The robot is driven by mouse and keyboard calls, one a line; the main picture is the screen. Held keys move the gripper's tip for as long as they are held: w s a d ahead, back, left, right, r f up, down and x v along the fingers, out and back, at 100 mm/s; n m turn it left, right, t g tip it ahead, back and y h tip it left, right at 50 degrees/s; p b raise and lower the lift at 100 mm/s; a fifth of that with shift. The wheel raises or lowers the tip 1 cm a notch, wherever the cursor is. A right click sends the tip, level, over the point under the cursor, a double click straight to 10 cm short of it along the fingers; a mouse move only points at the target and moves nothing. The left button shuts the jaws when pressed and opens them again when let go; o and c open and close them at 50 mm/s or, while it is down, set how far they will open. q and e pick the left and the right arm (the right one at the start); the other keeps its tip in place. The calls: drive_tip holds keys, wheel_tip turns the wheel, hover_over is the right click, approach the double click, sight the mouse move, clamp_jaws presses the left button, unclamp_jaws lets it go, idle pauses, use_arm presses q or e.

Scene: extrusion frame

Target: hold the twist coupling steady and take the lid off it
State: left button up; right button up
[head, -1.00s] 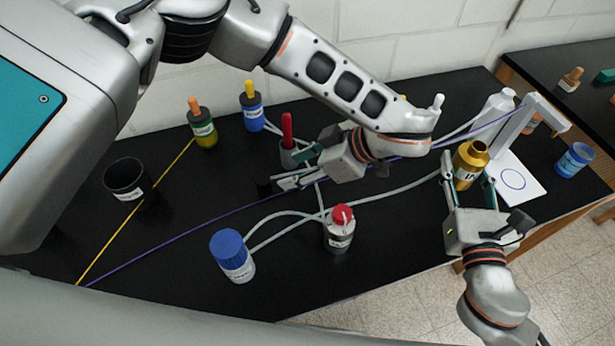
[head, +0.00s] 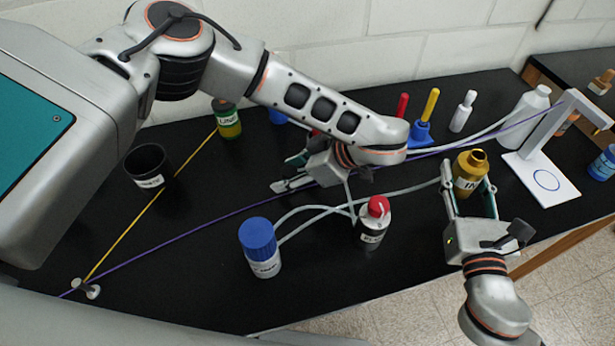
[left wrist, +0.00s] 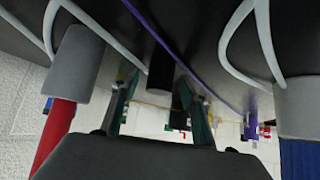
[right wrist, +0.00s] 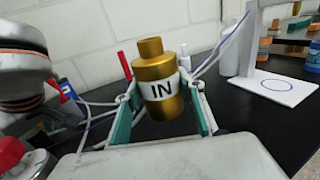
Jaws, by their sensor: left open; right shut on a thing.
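The gold bottle-shaped piece with the white "IN" label (head: 469,173) looks like the twist coupling. It is upright at the right of the black table, and it also shows in the right wrist view (right wrist: 157,78). My right gripper (head: 470,196) is shut on it, one finger on each side. Its narrow neck is at the top; I cannot tell whether a separate lid sits there. My left gripper (head: 290,182) is open, low over the middle of the table and well apart from the gold piece. In the left wrist view a black cylinder (left wrist: 160,68) shows beyond its open fingers.
A red-capped bottle (head: 373,224) and a blue-lidded jar (head: 262,254) stand in front of my left gripper. A black cup (head: 150,168) is at the left. Hoses and purple and yellow cords cross the table. A white stand (head: 545,165) is right of the gold piece.

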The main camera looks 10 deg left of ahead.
use_arm(q)
drive_tip(key=shift+d, duration=0.1)
drive_tip(key=c, duration=0.9)
drive_tip(key=shift+r, duration=0.15)
